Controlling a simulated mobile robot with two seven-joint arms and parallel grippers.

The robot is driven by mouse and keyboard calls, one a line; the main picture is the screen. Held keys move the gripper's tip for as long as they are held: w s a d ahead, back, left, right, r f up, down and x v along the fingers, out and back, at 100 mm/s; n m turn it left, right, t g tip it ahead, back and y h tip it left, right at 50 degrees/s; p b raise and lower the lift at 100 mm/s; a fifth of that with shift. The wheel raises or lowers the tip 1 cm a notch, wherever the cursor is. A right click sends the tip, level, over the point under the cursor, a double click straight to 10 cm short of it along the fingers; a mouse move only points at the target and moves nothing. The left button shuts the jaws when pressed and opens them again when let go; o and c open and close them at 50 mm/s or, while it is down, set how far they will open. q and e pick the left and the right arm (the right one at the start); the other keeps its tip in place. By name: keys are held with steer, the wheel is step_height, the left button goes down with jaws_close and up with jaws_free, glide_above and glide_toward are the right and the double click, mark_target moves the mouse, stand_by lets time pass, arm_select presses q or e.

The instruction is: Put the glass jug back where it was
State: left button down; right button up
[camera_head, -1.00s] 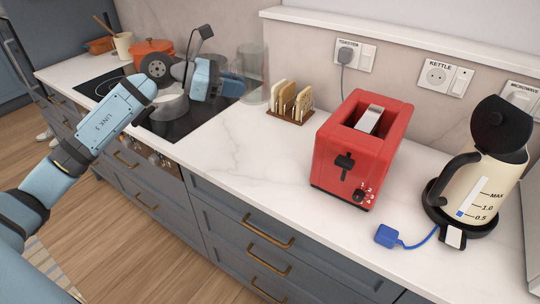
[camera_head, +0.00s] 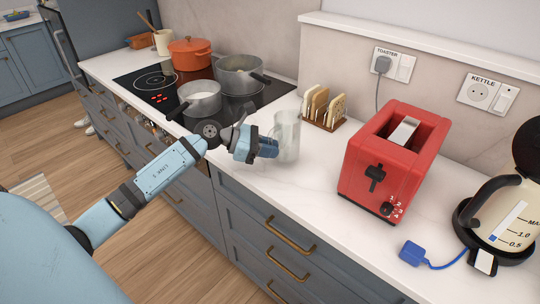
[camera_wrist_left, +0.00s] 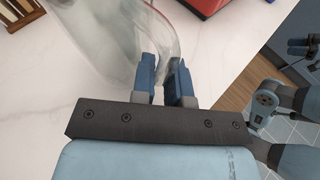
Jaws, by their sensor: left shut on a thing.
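The clear glass jug (camera_head: 288,132) is upright at the front left of the toast rack. My left gripper (camera_head: 268,148) is shut on the jug at its left side. In the left wrist view the jug (camera_wrist_left: 112,38) fills the upper left, and its side by the handle lies between the blue fingers of my left gripper (camera_wrist_left: 165,78). Whether the jug's base touches the worktop is hard to tell.
A toast rack (camera_head: 325,122) and the red toaster (camera_head: 376,160) stand to the right on the white worktop (camera_head: 300,195). The kettle (camera_head: 500,212) and a blue plug (camera_head: 412,252) are farther right. On the hob (camera_head: 140,80) stand a saucepan (camera_head: 200,104), a grey pot (camera_head: 240,78) and an orange pot (camera_head: 190,58).

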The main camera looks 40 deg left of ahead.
arm_select(q)
steer(key=shift+f, duration=1.2)
steer(key=shift+f, duration=0.1)
steer(key=c, duration=1.1)
jaws_free()
steer(key=shift+s+a, duration=0.2)
steer(key=shift+a, duration=0.1)
steer(key=b+v, duration=0.1)
steer(key=v, duration=1)
steer(key=shift+s+a+r, duration=0.1)
steer(key=shift+r, duration=0.1)
